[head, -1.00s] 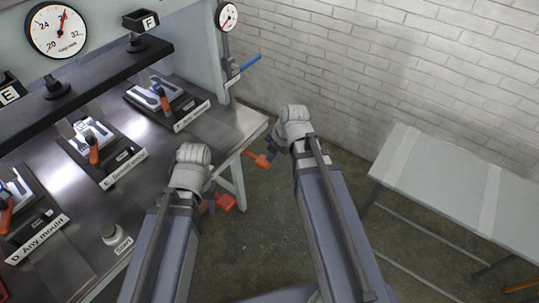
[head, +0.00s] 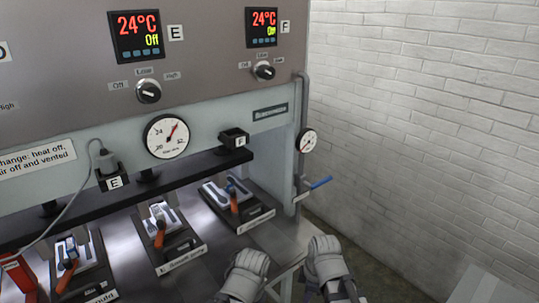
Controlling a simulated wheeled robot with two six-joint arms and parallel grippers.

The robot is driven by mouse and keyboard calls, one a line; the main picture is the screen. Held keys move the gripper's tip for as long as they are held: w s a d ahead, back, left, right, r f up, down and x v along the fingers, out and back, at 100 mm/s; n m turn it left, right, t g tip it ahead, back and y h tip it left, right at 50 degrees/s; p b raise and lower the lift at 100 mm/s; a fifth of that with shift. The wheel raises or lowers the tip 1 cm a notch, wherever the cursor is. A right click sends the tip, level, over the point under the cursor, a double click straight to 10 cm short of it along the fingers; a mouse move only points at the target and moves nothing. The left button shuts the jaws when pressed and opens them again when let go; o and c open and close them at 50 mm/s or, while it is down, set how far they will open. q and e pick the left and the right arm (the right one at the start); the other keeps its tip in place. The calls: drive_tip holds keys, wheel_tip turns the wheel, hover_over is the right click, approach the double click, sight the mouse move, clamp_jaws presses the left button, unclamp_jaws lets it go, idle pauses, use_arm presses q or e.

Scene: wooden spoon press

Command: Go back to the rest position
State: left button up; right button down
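The grey rounded wrist of my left arm shows at the bottom centre of the head view, in front of the bench edge. My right arm's wrist is beside it on the right, near the corner of the bench. The two wrists are apart and close to level. The fingers of both grippers are hidden beyond the wrists, so I see neither their opening nor anything in them. The press (head: 220,136) stands ahead with several moulds on its bench. The mould at station F (head: 262,217) and the mould at station E (head: 181,254) have orange handles.
A blue-handled lever (head: 320,182) and a small gauge (head: 308,141) are on the press's right side. A round dial (head: 166,137) faces me. Display E (head: 138,36) reads 24°C, Off. A brick wall (head: 430,130) is right; a grey table (head: 482,287) is lower right.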

drive_tip(key=s+a+r+m+g+h+p, duration=0.1)
drive_tip(key=s+a+m, duration=0.4)
drive_tip(key=m, duration=0.6)
drive_tip(key=shift+s+r+m+h+p, duration=0.4)
drive_tip(key=shift+s+r+h+p, duration=0.2)
drive_tip(key=shift+s+r, duration=0.25)
drive_tip(key=shift+s+f, duration=0.1)
